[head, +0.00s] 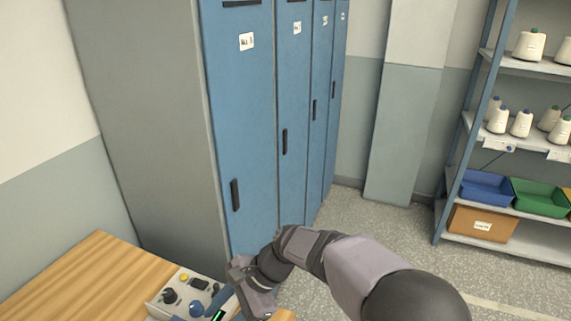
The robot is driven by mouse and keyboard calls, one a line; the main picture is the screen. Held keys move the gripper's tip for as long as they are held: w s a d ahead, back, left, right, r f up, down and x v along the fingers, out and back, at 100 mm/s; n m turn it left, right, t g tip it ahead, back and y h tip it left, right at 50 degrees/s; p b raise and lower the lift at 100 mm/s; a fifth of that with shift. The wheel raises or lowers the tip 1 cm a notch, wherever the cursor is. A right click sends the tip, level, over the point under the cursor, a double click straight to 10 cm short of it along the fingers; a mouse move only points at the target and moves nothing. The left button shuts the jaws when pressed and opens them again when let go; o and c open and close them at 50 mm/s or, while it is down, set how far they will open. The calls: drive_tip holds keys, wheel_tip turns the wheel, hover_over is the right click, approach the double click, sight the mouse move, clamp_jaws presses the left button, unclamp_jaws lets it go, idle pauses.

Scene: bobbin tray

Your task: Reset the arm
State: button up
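My arm reaches in from the lower right of the head view and bends down towards the wooden table. My gripper (252,304) is low in the picture, beside the right side of a control box (165,307) with knobs and buttons. The fingertips are not clear at the bottom edge, so I cannot tell whether it is open or shut. No held thing can be made out.
The wooden table (88,276) fills the lower left. Blue lockers (245,130) stand close behind the arm. A shelf (513,68) at the right holds thread cones, a blue bin (486,188), a green bin (540,198) and a cardboard box (481,225). Floor between is clear.

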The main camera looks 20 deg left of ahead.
drive_tip(key=w+d+f+n+t+h, duration=0.1)
drive_tip(key=w+d+t, duration=0.15)
drive_tip(key=d, duration=0.95)
drive_tip(key=w+d+f+n+t+h, duration=0.15)
drive_tip(key=w+d, duration=0.25)
drive_tip(key=d, duration=0.7)
drive_tip(key=s+d+f+n+h, duration=0.1)
drive_tip(key=s+d+n+h, duration=0.1)
drive_tip(key=d, duration=0.8)
drive_tip(key=s+d+f+n+h, duration=0.1)
drive_tip(key=s+d, duration=0.3)
drive_tip(key=d, duration=0.7)
drive_tip(key=shift+s+d+f+n+t+h, duration=0.15)
drive_tip(key=shift+s+d+n+t+h, duration=0.15)
drive_tip(key=shift+n, duration=0.55)
